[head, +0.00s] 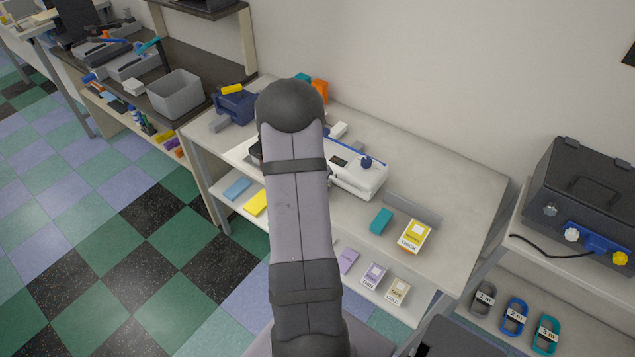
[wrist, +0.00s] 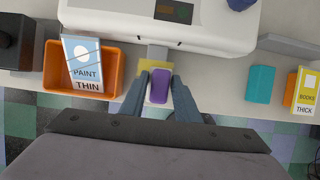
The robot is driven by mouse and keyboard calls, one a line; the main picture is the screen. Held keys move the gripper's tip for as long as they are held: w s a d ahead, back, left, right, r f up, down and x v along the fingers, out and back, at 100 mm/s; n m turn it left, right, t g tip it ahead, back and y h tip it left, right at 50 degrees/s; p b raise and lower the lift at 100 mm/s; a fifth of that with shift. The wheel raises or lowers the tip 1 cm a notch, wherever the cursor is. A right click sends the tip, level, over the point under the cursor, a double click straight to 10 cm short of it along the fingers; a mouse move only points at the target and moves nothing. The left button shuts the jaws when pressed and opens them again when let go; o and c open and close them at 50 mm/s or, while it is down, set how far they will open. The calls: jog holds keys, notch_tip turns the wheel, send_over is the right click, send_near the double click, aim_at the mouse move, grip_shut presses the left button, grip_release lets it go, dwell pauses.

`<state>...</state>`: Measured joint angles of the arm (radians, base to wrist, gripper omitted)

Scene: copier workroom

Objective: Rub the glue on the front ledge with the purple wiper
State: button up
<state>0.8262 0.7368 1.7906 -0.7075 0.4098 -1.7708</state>
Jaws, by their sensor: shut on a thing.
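My gripper (wrist: 160,80) is shut on the purple wiper (wrist: 160,88), held between its two fingers in the wrist view. The wiper is over a small tan-yellow ledge (wrist: 154,65) at the front of the white machine (wrist: 190,24). I cannot tell whether the wiper touches the ledge. The glue cannot be clearly told from the ledge's yellowish surface. In the head view the white machine (head: 362,182) stands on the table, partly behind my arm. My arm hides the gripper and the wiper there.
An orange bin (wrist: 111,90) with a "PAINT THIN" pack (wrist: 84,65) stands left of the gripper. A dark box (wrist: 12,42) is farther left. A teal block (wrist: 260,84) and a yellow "BOOKS THICK" pack (wrist: 304,92) lie to the right. A lower shelf (head: 325,240) holds several flat packs.

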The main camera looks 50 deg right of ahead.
jog(key=shift+d, duration=0.1)
jog(key=shift+s+d+r+p, duration=0.1)
jog(key=shift+d+r+p, duration=0.1)
jog(key=shift+d+p, duration=0.75)
jog(key=shift+d+f+p, duration=0.1)
jog(key=shift+d+p, duration=0.4)
jog(key=shift+p, duration=0.2)
jog(key=shift+f, duration=0.15)
jog(key=shift+a+b, duration=0.75)
jog(key=shift+a, duration=0.9)
jog(key=shift+d, duration=0.1)
